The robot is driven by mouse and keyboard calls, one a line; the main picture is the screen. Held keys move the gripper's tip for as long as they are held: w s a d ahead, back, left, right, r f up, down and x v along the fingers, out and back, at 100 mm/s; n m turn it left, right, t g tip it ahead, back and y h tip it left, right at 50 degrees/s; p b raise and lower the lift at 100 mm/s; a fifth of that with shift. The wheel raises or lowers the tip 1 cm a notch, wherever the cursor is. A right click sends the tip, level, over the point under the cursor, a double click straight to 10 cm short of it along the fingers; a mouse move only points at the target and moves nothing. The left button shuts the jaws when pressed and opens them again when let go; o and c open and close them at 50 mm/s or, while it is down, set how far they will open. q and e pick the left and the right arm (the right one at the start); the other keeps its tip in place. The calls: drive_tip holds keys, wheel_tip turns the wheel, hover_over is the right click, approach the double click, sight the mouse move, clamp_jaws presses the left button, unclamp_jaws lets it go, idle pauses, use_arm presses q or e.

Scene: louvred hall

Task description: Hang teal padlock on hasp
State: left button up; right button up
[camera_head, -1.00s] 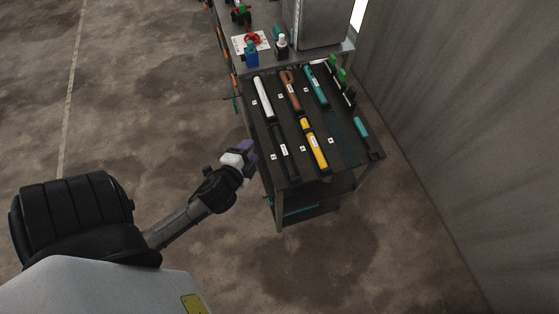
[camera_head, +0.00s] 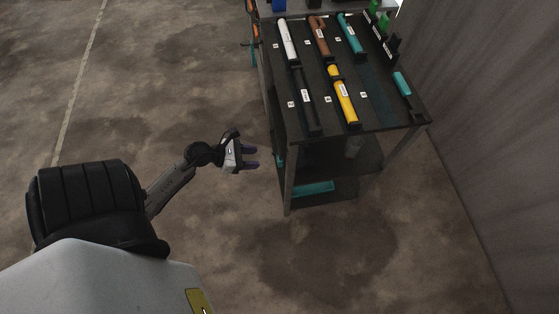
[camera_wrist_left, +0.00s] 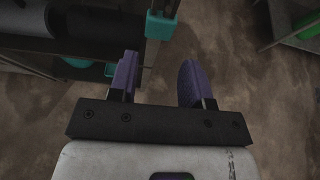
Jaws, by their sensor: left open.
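My left gripper (camera_head: 251,157) is open and empty, left of the dark cart (camera_head: 350,127); its purple fingers point toward the cart's side. In the left wrist view the same gripper (camera_wrist_left: 158,78) shows its two fingers apart, with nothing between them. A teal block (camera_wrist_left: 160,25) lies beyond the fingertips there, near a cart post, with what seems a dark loop above it. It looks like the padlock, but I cannot tell for certain. A small teal patch (camera_head: 280,160) shows by the cart's side in the head view. I cannot make out a hasp. My right gripper is not in view.
The cart top holds a white tube (camera_head: 287,40), a brown tool (camera_head: 320,37), a teal tube (camera_head: 350,33), a yellow tube (camera_head: 346,101) and a short teal cylinder (camera_head: 402,83). A teal bar (camera_head: 313,188) lies on the lower shelf. A grey wall stands right; the left floor is clear.

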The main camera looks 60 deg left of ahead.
sight(279, 160)
use_arm(q)
drive_tip(key=shift+b+x, duration=0.75)
drive_tip(key=shift+x, duration=4.15)
drive_tip(key=shift+f, duration=0.15)
drive_tip(key=shift+c, duration=0.4)
drive_tip(key=shift+c, duration=0.9)
clamp_jaws()
